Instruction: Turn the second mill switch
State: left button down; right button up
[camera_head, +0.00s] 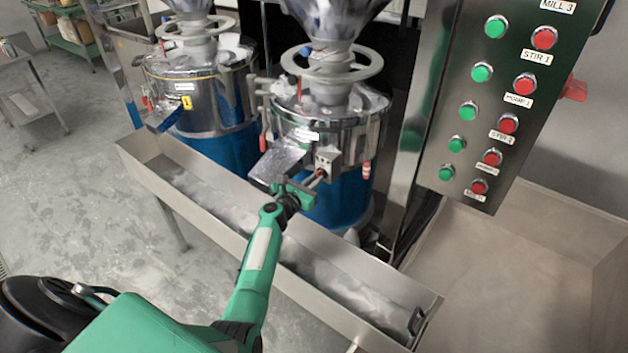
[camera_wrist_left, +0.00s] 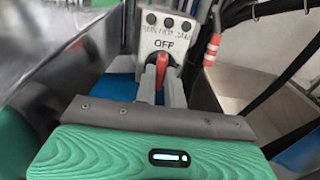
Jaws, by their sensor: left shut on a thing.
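The second mill (camera_head: 335,125) is the nearer steel drum on a blue base. Its switch box (camera_head: 326,160) is on its front, beside the chute. In the left wrist view the switch box (camera_wrist_left: 166,32) reads OFF, with a red switch knob (camera_wrist_left: 161,66) below the word. My left gripper (camera_head: 312,182) reaches up to the switch box. In the left wrist view my left gripper (camera_wrist_left: 160,90) has its grey fingers closed on either side of the red knob. The knob's lower part is hidden behind the gripper body. My right gripper is not in view.
A long metal trough (camera_head: 215,208) with pale powder runs below the mills. Another mill (camera_head: 200,85) stands to the left. A steel panel (camera_head: 490,110) with green and red buttons hangs at the right. A red-and-white handle (camera_wrist_left: 212,48) is right of the switch box.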

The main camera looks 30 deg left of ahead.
pick_arm(q)
jog(key=shift+f, duration=0.1)
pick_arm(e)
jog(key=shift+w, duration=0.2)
pick_arm(q)
jog(key=c, duration=1.5)
grip_release()
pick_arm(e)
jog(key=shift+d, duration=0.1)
pick_arm(q)
jog(key=shift+s, duration=0.15)
jog(key=shift+s+a, duration=0.3)
jog(key=shift+s, duration=1.95)
jog(key=shift+s+a, duration=0.35)
jog(key=shift+s, duration=1.9)
jog(key=shift+s+a, duration=0.3)
jog(key=shift+s, duration=1.95)
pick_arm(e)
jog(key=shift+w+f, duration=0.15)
